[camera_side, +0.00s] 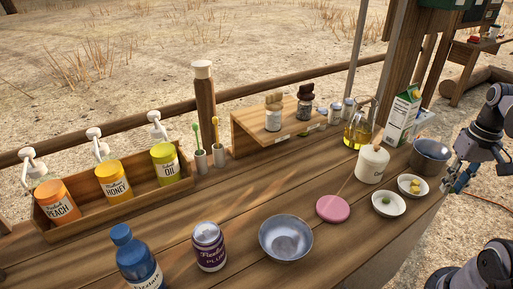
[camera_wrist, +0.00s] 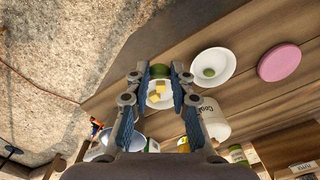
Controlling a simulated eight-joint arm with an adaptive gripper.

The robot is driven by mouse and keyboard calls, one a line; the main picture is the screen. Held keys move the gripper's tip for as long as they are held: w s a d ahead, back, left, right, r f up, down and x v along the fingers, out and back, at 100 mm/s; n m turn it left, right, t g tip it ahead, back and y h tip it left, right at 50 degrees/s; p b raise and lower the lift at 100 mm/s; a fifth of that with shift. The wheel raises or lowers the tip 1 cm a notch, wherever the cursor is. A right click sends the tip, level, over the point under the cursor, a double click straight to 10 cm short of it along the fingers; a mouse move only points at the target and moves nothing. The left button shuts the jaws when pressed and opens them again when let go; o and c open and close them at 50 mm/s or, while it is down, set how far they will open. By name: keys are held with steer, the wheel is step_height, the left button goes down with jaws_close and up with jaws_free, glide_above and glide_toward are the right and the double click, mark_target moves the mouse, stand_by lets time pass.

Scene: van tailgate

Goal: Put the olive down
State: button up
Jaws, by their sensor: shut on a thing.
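My gripper (camera_wrist: 161,72) is shut on a green olive (camera_wrist: 160,70), which shows between the fingertips in the wrist view. In the side view my gripper (camera_side: 456,180) is at the right edge of the counter, and the held olive cannot be made out there. Beneath the fingers in the wrist view is a small white bowl (camera_wrist: 154,105) with yellow cubes, also in the side view (camera_side: 406,192). Beside it is another white bowl (camera_side: 379,208) with a green olive (camera_side: 387,201) in it; this olive also shows in the wrist view (camera_wrist: 209,72).
A pink disc (camera_side: 333,208), a metal bowl (camera_side: 285,254), a white lidded jar (camera_side: 372,166) and a grey pot (camera_side: 430,160) stand near the bowls. Bottles and a crate (camera_side: 110,205) of pump jars are further left. The counter's front edge is close to my gripper.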

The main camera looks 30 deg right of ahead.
steer(key=shift+w, duration=0.1)
steer(key=w+a+r+n, duration=0.1)
steer(key=w+a+n, duration=0.55)
steer(key=w, duration=0.25)
steer(key=n, duration=1.9)
glide_above(285, 246)
steer(key=shift+m, duration=0.25)
steer(key=shift+f, duration=4.65)
steer(key=o, duration=0.7)
